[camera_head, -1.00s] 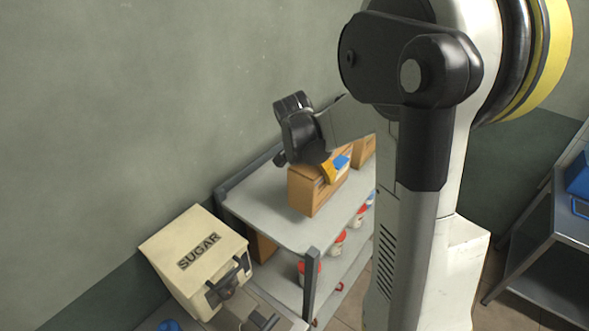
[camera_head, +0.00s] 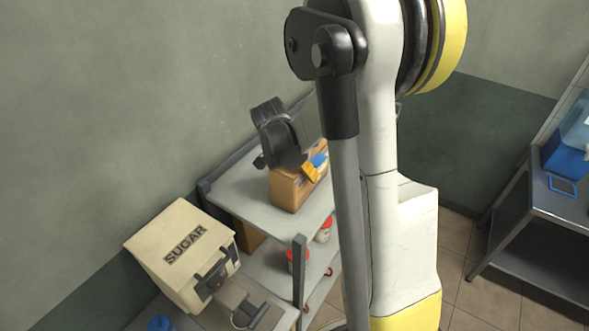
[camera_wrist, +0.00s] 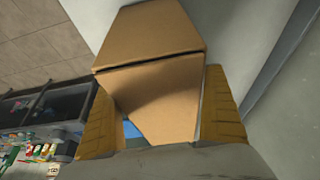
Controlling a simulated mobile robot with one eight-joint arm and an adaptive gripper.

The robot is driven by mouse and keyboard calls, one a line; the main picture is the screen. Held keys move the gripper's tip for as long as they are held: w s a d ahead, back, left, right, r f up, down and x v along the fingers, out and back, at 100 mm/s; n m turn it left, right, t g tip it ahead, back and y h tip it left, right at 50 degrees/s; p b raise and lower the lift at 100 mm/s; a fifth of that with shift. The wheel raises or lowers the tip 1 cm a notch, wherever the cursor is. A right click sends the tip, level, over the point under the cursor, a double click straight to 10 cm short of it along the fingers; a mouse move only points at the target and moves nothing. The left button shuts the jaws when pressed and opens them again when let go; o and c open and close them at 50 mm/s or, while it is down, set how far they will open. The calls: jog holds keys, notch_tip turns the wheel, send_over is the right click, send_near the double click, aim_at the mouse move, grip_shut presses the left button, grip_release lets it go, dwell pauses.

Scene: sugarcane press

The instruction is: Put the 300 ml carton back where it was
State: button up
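The brown cardboard carton (camera_head: 289,192) is on or just above the grey top shelf of the rack; I cannot tell if it bears fully on it. My gripper (camera_head: 309,169) is at the carton's upper part, with one yellow fingertip against its right side. In the wrist view, the carton (camera_wrist: 155,85) lies between the two yellow fingers of my gripper (camera_wrist: 160,105), which look closed on it. A blue patch shows beside the yellow fingertip. No size marking is readable on the carton.
The rack's top shelf (camera_head: 237,190) is clear left of the carton, and a post (camera_head: 300,268) rises at its front corner. Red-lidded containers (camera_head: 323,230) stand below. A table (camera_head: 565,205) with blue items is at right.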

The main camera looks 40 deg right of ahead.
jog(key=shift+r, duration=0.1)
jog(key=p+v, duration=0.1)
jog(key=v, duration=1.1)
jog(key=shift+s+a, duration=0.1)
jog(key=s+a+r+n+t+y, duration=0.2)
jog(key=s+a+n+t, duration=0.1)
jog(key=s+a+n, duration=0.4)
jog(key=s+a+r+n+t+y, duration=0.2)
jog(key=s+a+n, duration=0.5)
jog(key=a, duration=0.4)
jog(key=shift+t, duration=0.4)
jog(key=shift+s, duration=0.15)
notch_tip(320, 180, down, 26)
jog(key=b, duration=2.6)
jog(key=shift+f+b, duration=0.2)
jog(key=shift+b, duration=0.1)
